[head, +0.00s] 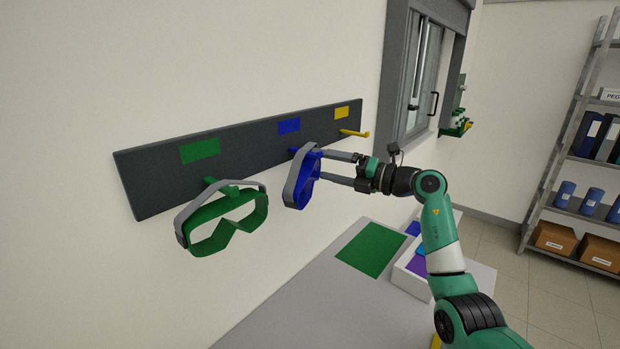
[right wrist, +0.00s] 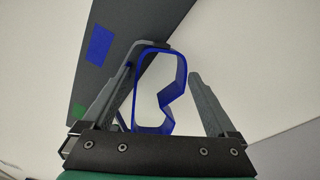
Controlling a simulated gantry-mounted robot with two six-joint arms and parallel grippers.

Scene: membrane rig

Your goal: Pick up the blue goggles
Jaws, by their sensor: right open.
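The blue goggles (head: 301,182) hang from the dark wall rail under its blue label, by their grey strap. My right gripper (head: 325,168) is open at their right side, its two fingers reaching toward the goggles, one higher and one lower. In the right wrist view the blue goggles (right wrist: 160,92) show between the two open fingers of the right gripper (right wrist: 163,82). The left finger looks close to the blue frame; I cannot tell whether it touches. The right finger stands apart from it. My left gripper is not in view.
Green goggles (head: 228,222) hang on the rail (head: 240,152) to the left. A yellow peg (head: 354,133) on the right is empty. Below is a grey table (head: 300,298) with a green mat (head: 371,250) and a white tray (head: 408,279). A shelf stands far right.

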